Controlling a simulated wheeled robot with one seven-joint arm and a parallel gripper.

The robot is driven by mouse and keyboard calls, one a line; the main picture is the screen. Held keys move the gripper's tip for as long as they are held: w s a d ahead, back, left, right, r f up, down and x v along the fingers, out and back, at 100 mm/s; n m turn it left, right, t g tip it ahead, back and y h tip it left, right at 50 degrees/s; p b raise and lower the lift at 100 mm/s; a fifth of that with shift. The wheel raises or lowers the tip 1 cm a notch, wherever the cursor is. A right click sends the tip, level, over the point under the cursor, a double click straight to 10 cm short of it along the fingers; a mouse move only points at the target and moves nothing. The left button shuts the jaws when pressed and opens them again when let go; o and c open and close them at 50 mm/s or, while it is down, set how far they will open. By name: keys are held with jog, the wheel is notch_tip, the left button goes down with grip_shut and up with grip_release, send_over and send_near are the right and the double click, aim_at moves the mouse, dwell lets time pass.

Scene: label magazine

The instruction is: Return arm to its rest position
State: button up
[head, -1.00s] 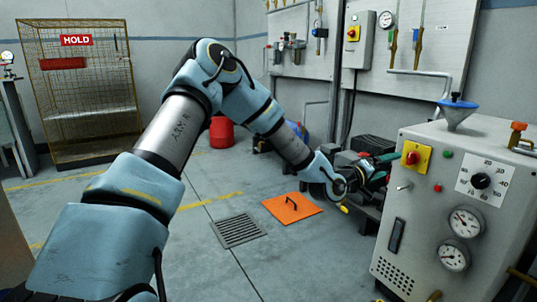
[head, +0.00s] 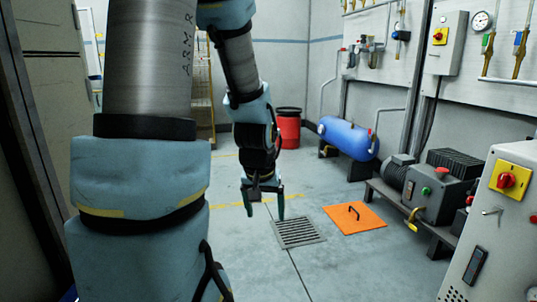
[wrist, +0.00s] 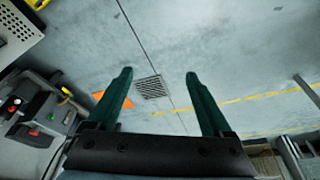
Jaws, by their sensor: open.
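My gripper (head: 265,205) hangs at the end of my arm in the head view, pointing down above the grey floor. Its two dark green fingers are apart with nothing between them.
A grey control cabinet (head: 503,240) with a red-and-yellow switch stands at the right. A compressor (head: 436,185), a blue tank (head: 347,138) and a red drum (head: 288,130) line the wall. An orange floor hatch (head: 356,218) and a drain grate (head: 298,232) lie on open floor.

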jog(key=s+a+r+n+g+p, duration=0.1)
jog(key=s+a+r+g+p, duration=0.15)
jog(key=s+a, duration=0.4)
notch_tip(320, 180, up, 32)
jog(key=p, duration=3.1)
jog(key=shift+d+r+t+y, duration=0.25)
jog(key=shift+d+t+y, duration=0.05)
jog(key=shift+t, duration=0.15)
